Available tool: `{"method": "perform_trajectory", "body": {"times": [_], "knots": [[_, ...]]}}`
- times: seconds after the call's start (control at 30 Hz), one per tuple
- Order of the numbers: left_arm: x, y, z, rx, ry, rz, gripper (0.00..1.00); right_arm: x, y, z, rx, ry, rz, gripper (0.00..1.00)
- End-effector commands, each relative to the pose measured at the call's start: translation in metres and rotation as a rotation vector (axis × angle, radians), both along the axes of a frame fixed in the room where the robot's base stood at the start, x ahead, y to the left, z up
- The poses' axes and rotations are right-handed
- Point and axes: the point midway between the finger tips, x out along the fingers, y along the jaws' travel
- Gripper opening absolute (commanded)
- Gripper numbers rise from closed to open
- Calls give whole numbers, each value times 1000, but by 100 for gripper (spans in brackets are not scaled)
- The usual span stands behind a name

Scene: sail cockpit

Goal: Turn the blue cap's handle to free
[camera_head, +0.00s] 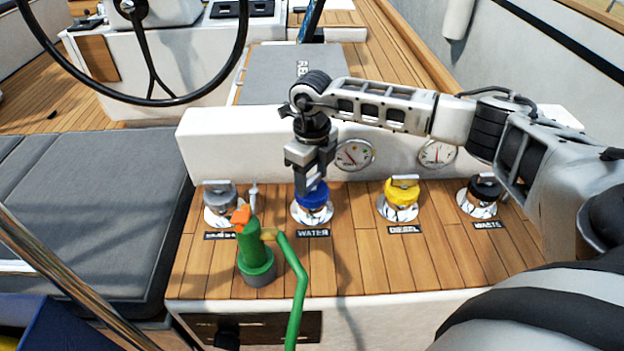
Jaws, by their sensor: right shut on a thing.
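The blue cap (315,197) sits on a round chrome deck fitting on the teak panel, behind a black label reading WATER (313,233). My right gripper (311,187) comes down from above onto the cap. Its fingers are closed at the top of the cap, where the handle is, and hide the handle. I cannot make out the handle's angle. My left gripper is not in view.
A green nozzle (254,250) with a green hose stands at the front left of the cap. Grey (220,196), yellow (401,193) and black (484,188) caps share the panel. A white wall with two gauges (354,155) rises behind.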

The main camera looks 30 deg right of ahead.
Motion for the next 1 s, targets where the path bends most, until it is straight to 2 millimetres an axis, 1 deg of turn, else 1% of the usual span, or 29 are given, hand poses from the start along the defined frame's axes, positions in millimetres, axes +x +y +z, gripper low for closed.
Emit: {"method": "perform_trajectory", "body": {"times": [0.13,0.5,0.73,1.0], "knots": [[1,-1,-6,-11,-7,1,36,0,0,-2,-1,-1,141,31],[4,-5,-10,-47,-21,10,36,0,0,-1,-1,-1,463,31],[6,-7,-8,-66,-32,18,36,0,0,0,-1,-1,601,31],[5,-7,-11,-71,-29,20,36,0,0,0,0,0,682,31]]}}
